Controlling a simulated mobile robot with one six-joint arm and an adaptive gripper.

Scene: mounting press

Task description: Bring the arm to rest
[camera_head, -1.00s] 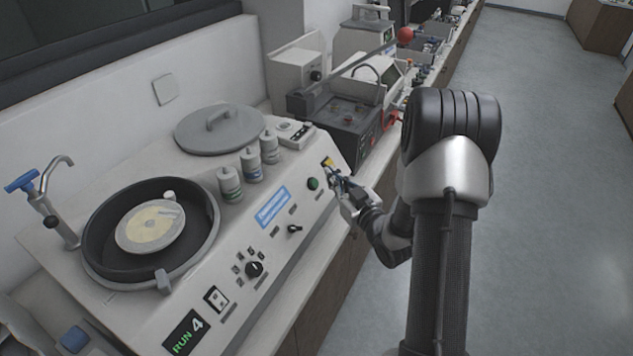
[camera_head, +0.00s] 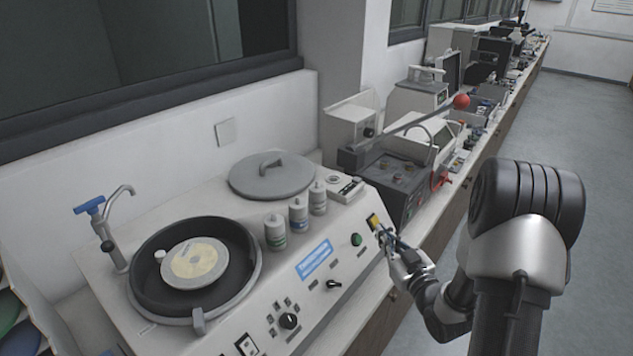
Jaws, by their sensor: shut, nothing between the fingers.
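My gripper (camera_head: 382,236) is shut and empty at the end of my bent arm. Its tips are close to the right end of the polishing machine's sloped front panel, beside a yellow-and-black switch (camera_head: 374,221). I cannot tell whether the tips touch the panel. The green button (camera_head: 356,240) is just left of the gripper. My arm comes in from the lower right, over the floor in front of the bench.
The machine's round basin (camera_head: 146,255) holds a disc (camera_head: 194,262). Several bottles (camera_head: 298,215) and a grey lid (camera_head: 271,176) stand behind the panel. A press with a red-ball lever (camera_head: 461,102) is further right. The floor (camera_head: 590,120) at right is clear.

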